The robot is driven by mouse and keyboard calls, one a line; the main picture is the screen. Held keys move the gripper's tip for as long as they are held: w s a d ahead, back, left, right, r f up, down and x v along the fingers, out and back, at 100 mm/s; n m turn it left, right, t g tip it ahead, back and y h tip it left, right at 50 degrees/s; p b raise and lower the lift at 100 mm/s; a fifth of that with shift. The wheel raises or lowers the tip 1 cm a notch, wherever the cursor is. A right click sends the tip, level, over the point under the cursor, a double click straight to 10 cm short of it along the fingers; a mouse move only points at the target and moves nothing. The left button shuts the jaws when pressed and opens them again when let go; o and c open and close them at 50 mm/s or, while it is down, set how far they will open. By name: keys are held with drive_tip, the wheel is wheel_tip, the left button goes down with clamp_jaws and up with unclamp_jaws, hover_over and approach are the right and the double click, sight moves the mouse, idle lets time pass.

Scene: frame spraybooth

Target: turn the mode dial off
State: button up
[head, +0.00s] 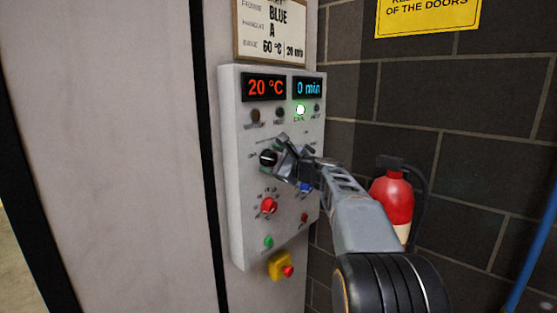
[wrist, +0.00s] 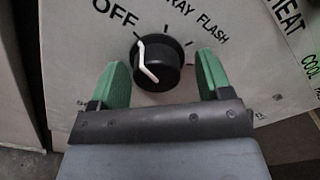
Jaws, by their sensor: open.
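The mode dial (wrist: 160,72) is a round black knob with a bent white pointer line. The line's upper end lies toward the upper left, on the side of the printed OFF; I cannot tell its exact setting. Printed SPRAY, FLASH, HEAT and COOL run on to the right. My gripper (wrist: 163,62) is open, its green fingers on either side of the dial with visible gaps; contact is not visible. In the head view the dial (head: 267,158) is partly hidden by my gripper (head: 281,151) on the control panel (head: 238,200).
The panel reads 20 °C and 0 min, with one green lamp (head: 300,110) lit. Below the dial are a red knob (head: 268,206), a blue knob (head: 306,187) and an emergency stop (head: 281,267). A fire extinguisher (head: 392,198) stands right, near my arm.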

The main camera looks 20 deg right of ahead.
drive_tip(key=shift+s+d+f, duration=0.1)
drive_tip(key=shift+s+d, duration=0.05)
drive_tip(key=shift+s, duration=0.1)
drive_tip(key=b+v, duration=0.2)
drive_tip(key=v, duration=1.1)
drive_tip(key=shift+s+b, duration=0.15)
drive_tip(key=shift+b, duration=0.15)
